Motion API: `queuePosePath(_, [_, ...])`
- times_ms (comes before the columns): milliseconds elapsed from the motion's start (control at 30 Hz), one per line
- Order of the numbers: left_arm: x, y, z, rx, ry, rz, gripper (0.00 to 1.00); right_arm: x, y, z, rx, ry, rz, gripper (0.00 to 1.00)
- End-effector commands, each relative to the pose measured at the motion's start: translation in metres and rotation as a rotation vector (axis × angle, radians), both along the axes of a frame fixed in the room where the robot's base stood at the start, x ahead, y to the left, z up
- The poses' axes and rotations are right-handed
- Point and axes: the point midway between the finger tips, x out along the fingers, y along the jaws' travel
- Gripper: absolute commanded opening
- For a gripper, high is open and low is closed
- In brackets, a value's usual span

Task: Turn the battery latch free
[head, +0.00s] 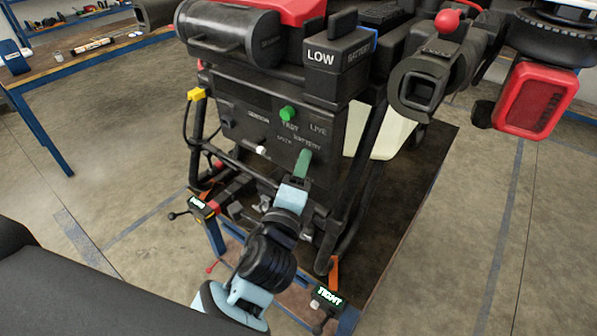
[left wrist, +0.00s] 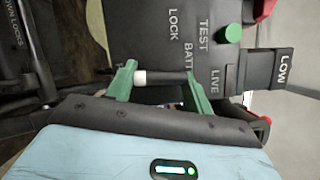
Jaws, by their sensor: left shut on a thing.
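The battery latch is a dark bar with a white tip (head: 261,150) on the black drone panel (head: 240,125), near the "LOCK" and "BATTERY" lettering. In the left wrist view the latch bar (left wrist: 163,79) runs crosswise, white end at left, between the two green fingers. My left gripper (head: 296,165) reaches up from below to the panel. In the left wrist view my left gripper (left wrist: 160,84) is shut on the latch. In the head view its near finger and wrist hide most of the bar. A black battery block (head: 335,62) marked "LOW" sits above. My right gripper is not in view.
A green button (head: 287,113) by "TEST" sits just above the latch. Black frame tubes (head: 367,170) stand right of the panel. A blue-edged stand (head: 285,275) with lit tags is below. A workbench (head: 90,55) is at the upper left, with open floor before it.

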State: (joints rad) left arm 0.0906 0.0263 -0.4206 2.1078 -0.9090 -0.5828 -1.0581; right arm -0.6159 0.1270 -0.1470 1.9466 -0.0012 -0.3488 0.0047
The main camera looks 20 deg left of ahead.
Motion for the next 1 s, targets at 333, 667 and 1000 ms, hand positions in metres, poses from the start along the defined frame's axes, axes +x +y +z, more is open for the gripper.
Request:
queuePosePath(333, [0.0002,0.0005,0.0015,-0.095,0.032,0.002,0.29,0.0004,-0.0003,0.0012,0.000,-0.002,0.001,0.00])
queuePosePath(667, [0.0002,0.0006,0.0014,-0.105,0.036,0.002,0.29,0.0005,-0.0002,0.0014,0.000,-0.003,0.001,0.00])
queuePosePath(1000, [0.0002,0.0003,0.0012,-0.104,0.036,0.001,0.73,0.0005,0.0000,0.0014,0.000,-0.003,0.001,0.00])
